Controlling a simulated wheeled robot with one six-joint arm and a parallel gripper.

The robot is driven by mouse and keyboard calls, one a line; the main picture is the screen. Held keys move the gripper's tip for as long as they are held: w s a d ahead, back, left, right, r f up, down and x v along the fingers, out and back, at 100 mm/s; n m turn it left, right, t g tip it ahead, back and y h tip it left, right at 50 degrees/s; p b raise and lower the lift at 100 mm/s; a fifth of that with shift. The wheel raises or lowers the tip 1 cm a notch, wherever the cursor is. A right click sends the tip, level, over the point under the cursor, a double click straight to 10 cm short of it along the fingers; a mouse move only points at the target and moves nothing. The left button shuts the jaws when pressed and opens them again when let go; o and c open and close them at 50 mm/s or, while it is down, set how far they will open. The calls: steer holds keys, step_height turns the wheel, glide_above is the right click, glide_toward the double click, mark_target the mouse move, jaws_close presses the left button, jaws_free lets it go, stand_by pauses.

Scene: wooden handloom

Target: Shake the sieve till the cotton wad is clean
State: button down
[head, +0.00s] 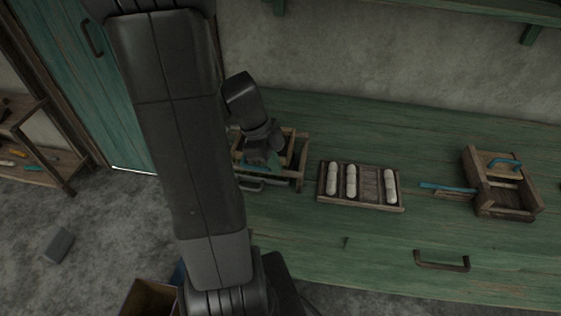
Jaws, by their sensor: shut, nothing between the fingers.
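My gripper (260,157) is at the end of my arm, low over an open wooden frame or box (302,162) on the green bench. The gripper looks shut and holds nothing. A teal piece shows just below it, mostly covered by the gripper. My arm hides the left part of this box. I cannot tell whether this box is the sieve. No cotton wad can be made out in it. A wooden tray (362,205) to the right holds several white cotton-like rolls (351,181) in its slots, with bare slots among them.
The bench (420,130) behind the tray is clear.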

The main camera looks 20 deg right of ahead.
mark_target(254, 166)
stand_by(0.3)
steer(key=shift+w+a, duration=0.25)
steer(key=w+a, duration=0.1)
steer(key=w+a+b, duration=0.1)
steer(key=a, duration=0.1)
steer(key=a+b, duration=0.1)
steer(key=shift+w+a, duration=0.35)
steer(key=shift+w, duration=0.05)
